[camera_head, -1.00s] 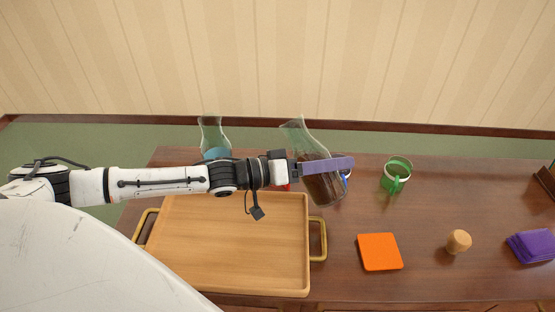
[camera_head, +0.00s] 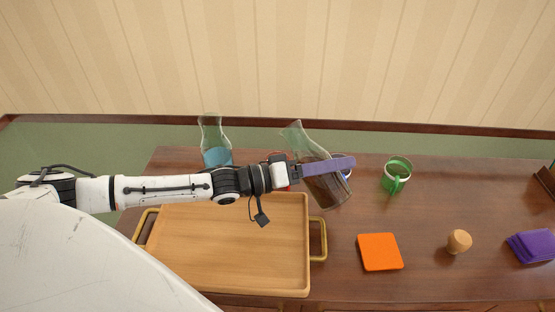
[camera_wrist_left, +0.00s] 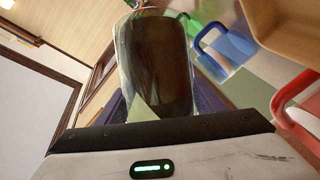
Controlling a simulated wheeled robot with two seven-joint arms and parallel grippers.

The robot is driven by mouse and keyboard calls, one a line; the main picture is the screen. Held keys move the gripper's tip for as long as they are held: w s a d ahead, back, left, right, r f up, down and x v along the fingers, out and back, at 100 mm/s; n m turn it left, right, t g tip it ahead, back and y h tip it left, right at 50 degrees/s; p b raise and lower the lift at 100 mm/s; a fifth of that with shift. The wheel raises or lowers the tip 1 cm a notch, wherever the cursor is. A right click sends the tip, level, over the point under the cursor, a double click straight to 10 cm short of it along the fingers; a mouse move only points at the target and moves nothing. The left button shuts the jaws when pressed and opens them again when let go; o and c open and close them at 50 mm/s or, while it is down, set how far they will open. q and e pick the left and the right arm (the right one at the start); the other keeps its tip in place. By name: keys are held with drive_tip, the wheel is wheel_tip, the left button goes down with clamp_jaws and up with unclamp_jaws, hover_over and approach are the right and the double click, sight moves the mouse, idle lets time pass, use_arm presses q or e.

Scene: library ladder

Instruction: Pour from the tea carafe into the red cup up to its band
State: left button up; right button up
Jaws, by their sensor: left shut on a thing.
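The tea carafe (camera_head: 326,189) is clear glass with dark brown tea in it. It is held tilted, its mouth toward the upper left. My left gripper (camera_head: 325,166) is shut on it; its purple finger lies across the glass. The carafe also fills the middle of the left wrist view (camera_wrist_left: 155,65). The red cup (camera_head: 281,157) is mostly hidden behind my left gripper in the head view. In the left wrist view the red cup (camera_wrist_left: 283,100) shows at the right edge, apart from the carafe. Its band and any level inside cannot be seen. My right gripper is not in view.
A blue cup (camera_head: 346,174) is partly hidden behind the carafe. A green cup (camera_head: 396,175) stands to the right. A carafe with blue liquid (camera_head: 216,157) stands at back left. The wooden tray (camera_head: 235,285) is empty. An orange coaster (camera_head: 379,252) and cork (camera_head: 459,241) lie front right.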

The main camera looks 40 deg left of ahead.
use_arm(q)
drive_tip(key=shift+d+f+n+t+h+b, duration=0.1)
drive_tip(key=shift+d+n+t+h+b, duration=0.25)
drive_tip(key=shift+n+b, duration=0.65)
idle(0.4)
drive_tip(key=shift+n+t+b, duration=0.35)
drive_tip(key=shift+n+b, duration=0.25)
drive_tip(key=shift+b, duration=0.4)
idle(0.4)
drive_tip(key=shift+a+r+n+t+h, duration=0.2)
drive_tip(key=shift+a+r+n, duration=0.1)
drive_tip(key=shift+r+n, duration=0.2)
drive_tip(key=shift+a+r+n+t+h, duration=0.15)
drive_tip(key=shift+a+r+n+t, duration=0.1)
drive_tip(key=shift+r+n, duration=0.25)
idle(2.0)
drive_tip(key=shift+f, duration=0.1)
idle(1.2)
